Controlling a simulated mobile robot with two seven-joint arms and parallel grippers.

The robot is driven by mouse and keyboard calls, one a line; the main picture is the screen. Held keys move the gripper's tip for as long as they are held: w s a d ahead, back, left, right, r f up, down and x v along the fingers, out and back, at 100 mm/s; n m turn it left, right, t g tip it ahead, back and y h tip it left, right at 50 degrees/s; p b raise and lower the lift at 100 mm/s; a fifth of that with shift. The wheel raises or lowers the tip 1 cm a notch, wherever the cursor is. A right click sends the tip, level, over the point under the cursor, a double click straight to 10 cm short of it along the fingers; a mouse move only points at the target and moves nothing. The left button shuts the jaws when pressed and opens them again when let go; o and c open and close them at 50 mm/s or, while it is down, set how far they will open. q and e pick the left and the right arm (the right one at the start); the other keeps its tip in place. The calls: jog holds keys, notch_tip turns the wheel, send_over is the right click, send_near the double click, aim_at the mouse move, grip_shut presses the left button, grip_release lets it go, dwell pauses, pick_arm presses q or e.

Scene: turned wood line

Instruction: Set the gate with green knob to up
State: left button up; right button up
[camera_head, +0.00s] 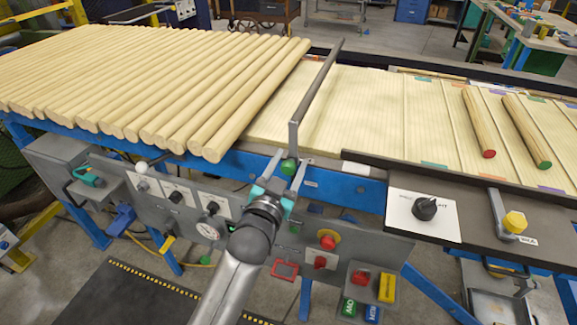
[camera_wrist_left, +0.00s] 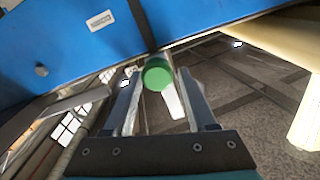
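The green knob (camera_head: 289,166) sits at the lower end of a grey lever on the front of the line. From this lever a long grey gate bar (camera_head: 318,88) reaches away across the line, just right of the stacked wood rods; I cannot tell its exact height. My left gripper (camera_head: 285,170) is at the green knob, with one finger on each side. In the left wrist view, the green knob (camera_wrist_left: 157,73) shows between the fingertips, with visible gaps on both sides, so the gripper is open. My right gripper is not in view.
Rods (camera_head: 150,90) fill the upper left. A second lever with a yellow knob (camera_head: 515,222) and a black rotary dial (camera_head: 426,208) stand at the right. A control panel with a red button (camera_head: 328,242) lies just below my gripper. Two loose rods (camera_head: 480,125) lie on the right slats.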

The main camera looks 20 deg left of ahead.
pick_arm(q)
jog(key=shift+o, duration=0.7)
jog(key=shift+f, duration=0.2)
jog(key=shift+s, duration=0.15)
jog(key=s, duration=1)
jog(key=s+p, duration=0.1)
jog(key=s, duration=0.4)
jog(key=shift+a, duration=0.35)
